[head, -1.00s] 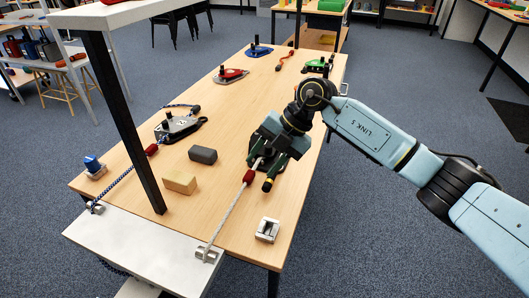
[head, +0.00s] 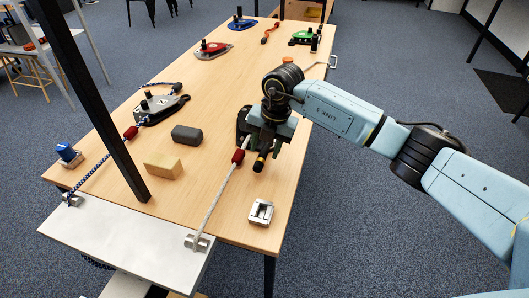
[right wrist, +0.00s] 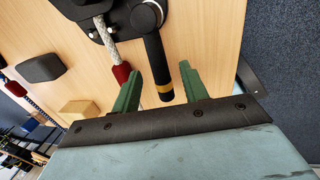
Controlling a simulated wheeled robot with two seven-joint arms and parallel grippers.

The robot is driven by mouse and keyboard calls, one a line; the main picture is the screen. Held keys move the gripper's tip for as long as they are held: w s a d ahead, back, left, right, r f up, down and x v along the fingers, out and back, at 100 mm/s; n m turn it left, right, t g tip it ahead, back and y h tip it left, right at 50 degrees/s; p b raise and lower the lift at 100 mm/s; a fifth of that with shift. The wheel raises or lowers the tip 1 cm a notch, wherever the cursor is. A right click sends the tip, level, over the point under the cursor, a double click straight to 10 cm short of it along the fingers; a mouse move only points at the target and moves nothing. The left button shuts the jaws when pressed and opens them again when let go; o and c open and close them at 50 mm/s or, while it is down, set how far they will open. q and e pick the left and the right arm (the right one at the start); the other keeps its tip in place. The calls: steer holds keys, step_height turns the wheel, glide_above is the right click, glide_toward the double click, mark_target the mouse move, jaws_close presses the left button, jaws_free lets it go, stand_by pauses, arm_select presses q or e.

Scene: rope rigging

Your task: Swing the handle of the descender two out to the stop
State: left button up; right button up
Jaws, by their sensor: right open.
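A dark descender sits on the wooden table, mostly hidden by my right arm in the head view; part of its body (right wrist: 110,12) shows in the right wrist view. A white rope (head: 216,197) with a red sleeve (head: 238,156) runs from it to the metal plate. Its black handle (right wrist: 155,55) with a gold band points toward my gripper; the handle end (head: 259,163) also shows in the head view. My right gripper (right wrist: 161,70) is open, its green fingers on either side of the handle in the picture; I cannot tell their height or any contact. My left gripper is out of view.
Another descender (head: 160,106) with a blue rope lies left. A grey block (head: 186,134), a wooden block (head: 163,166) and a silver fitting (head: 261,212) stand nearby. A black post (head: 90,95) rises at left. Red, blue and green devices sit farther back.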

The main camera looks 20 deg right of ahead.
steer(key=shift+w+a+f, duration=0.1)
steer(key=shift+a+f, duration=0.05)
steer(key=shift+f, duration=0.6)
jaws_close()
